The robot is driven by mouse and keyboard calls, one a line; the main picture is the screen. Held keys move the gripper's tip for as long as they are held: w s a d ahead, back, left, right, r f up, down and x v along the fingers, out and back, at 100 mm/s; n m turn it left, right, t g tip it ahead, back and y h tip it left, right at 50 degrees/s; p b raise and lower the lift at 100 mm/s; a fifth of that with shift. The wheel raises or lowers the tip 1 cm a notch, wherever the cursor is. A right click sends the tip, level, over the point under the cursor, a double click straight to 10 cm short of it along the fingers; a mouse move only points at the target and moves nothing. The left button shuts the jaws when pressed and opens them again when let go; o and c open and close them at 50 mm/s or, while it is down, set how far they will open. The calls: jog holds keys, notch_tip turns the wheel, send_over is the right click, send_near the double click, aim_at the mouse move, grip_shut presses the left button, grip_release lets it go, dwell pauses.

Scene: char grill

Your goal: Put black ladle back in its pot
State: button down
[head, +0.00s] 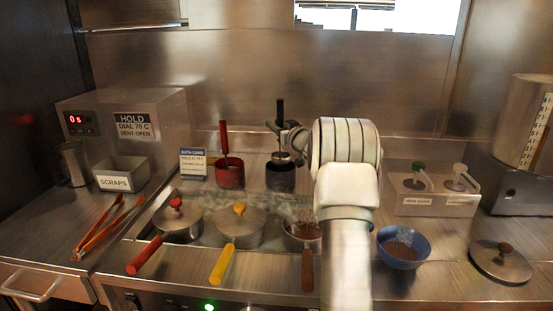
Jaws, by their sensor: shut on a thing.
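The black ladle (280,111) is upright, its dark handle pointing up and its metal bowl end low, just at or above the mouth of the black pot (280,179). Whether the bowl end is inside the rim or above it, I cannot tell. My gripper (281,130) is shut on the ladle's handle, reaching in from the right. My arm hides part of the counter to the right of the pot.
A red pot (229,176) with a red-handled ladle stands left of the black pot. In front are lidded pans with a red knob (176,203) and a yellow knob (239,208), and an open brown-handled pan (303,233). A blue bowl (402,255) sits right.

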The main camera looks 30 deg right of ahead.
aim_at(280, 148)
notch_tip(280, 148, down, 7)
jog(key=shift+r+b, duration=0.1)
jog(key=shift+b, duration=0.5)
jog(key=shift+f, duration=0.2)
jog(key=c, duration=0.7)
grip_release()
jog(key=shift+r, duration=0.1)
jog(key=s, duration=1.2)
jog(key=shift+a, duration=0.35)
